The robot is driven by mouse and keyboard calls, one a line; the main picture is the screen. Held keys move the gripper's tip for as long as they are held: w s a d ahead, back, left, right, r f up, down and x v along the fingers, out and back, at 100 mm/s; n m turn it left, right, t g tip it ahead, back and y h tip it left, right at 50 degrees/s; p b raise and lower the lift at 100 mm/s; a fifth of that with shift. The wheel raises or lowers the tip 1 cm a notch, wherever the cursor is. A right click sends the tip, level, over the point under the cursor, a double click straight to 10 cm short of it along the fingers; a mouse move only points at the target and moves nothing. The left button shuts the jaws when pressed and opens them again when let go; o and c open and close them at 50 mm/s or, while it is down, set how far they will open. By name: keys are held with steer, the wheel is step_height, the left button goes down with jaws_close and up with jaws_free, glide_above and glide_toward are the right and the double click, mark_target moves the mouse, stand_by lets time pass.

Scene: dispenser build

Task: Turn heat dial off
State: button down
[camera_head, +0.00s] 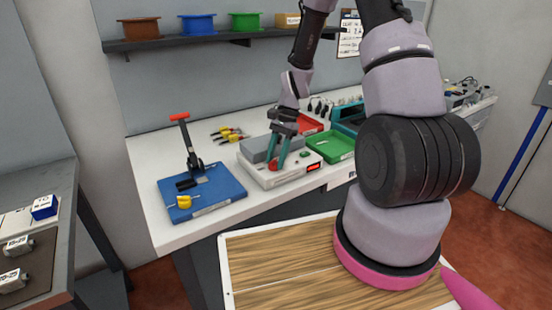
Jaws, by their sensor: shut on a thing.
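A pale grey dispenser box (262,178) with a darker grey block on top stands on the white workbench. A red dial (276,165) sits on its front area, and a small lit red display (313,167) is on its front right. My gripper (280,158) points down at the dial from above, its green-grey fingers shut on the dial. The fingers hide part of the dial, and its pointer mark is too small to read.
A blue mat (228,184) with a black, red-handled press (189,150) lies to the left. Green (330,146) and red (310,125) trays stand to the right. Yellow-handled tools (228,134) lie behind. A shelf (185,41) with coloured spools runs along the wall above.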

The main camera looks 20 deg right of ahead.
steer(key=n+h, duration=0.1)
steer(key=n, duration=0.1)
steer(key=n+g, duration=0.1)
steer(key=n, duration=0.2)
steer(key=shift+w+a+n+h, duration=0.2)
steer(key=shift+n+h, duration=0.1)
steer(key=shift+h, duration=0.1)
steer(key=n, duration=0.2)
steer(key=n+h, duration=0.1)
steer(key=n, duration=0.1)
steer(key=n+h, duration=0.1)
steer(key=n, duration=0.1)
steer(key=shift+a+g, duration=0.25)
steer(key=shift+g, duration=0.15)
steer(key=n+h, duration=0.1)
steer(key=n, duration=0.3)
steer(key=n+h, duration=0.1)
steer(key=n, duration=0.1)
steer(key=shift+a+n+t+h, duration=0.25)
steer(key=shift+n+t+h, duration=0.05)
steer(key=shift+n+t, duration=0.1)
steer(key=n, duration=0.2)
steer(key=n+t+h, duration=0.1)
steer(key=n, duration=0.2)
steer(key=shift+s+a+t, duration=0.15)
steer(key=shift+s+t, duration=0.05)
steer(key=shift+t, duration=0.1)
steer(key=shift+n, duration=0.3)
steer(key=c, duration=0.7)
jaws_free()
